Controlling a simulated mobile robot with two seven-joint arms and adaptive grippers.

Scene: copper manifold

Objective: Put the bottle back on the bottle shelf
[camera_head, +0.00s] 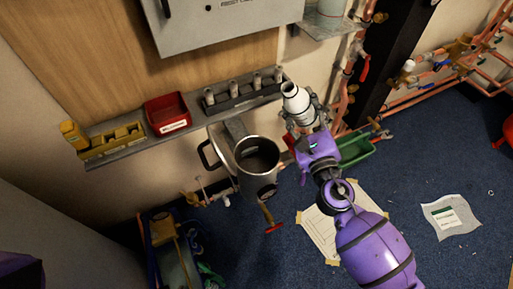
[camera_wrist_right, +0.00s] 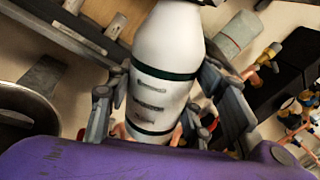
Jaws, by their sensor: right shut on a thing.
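A white bottle (camera_head: 298,101) with dark green bands is held in my right gripper (camera_head: 303,118), its neck tilted up and to the left. In the right wrist view the bottle (camera_wrist_right: 163,75) fills the middle, with the gripper's fingers on both sides of it. A small shelf (camera_head: 342,26) at the top right carries a pale cylindrical container; I cannot tell whether this is the bottle shelf. The bottle is apart from it, lower and to the left. My left gripper is not in view.
A long wall shelf (camera_head: 103,155) holds a red bin (camera_head: 167,113), a yellow holder (camera_head: 113,140) and a dark rack (camera_head: 243,94). A green tray (camera_head: 357,151) and copper pipes (camera_head: 410,88) are to the right.

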